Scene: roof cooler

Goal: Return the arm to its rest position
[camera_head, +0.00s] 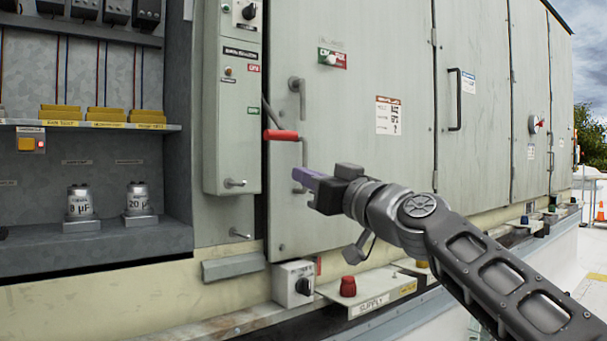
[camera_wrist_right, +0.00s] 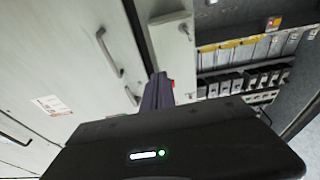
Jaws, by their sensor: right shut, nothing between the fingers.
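My right gripper (camera_head: 308,180) is in front of the grey cabinet door in the head view, its purple fingers pointing left. The fingers are shut with nothing between them. In the right wrist view the shut purple fingers (camera_wrist_right: 157,93) stick out past the dark gripper body, toward the cabinet front. My right arm (camera_head: 480,260) comes in from the lower right, stretched out toward the cabinet. A lever with a red grip (camera_head: 281,135) is above and left of the fingers in the head view. I cannot tell the exact gap to the door. My left gripper is not in view.
The cabinet door (camera_head: 350,90) is closed. At left, an open bay holds two capacitors (camera_head: 80,203) (camera_head: 138,198) on a shelf. A narrow control box (camera_head: 232,150) stands between. Below, a ledge carries a switch box (camera_head: 294,284) and a red knob (camera_head: 348,286).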

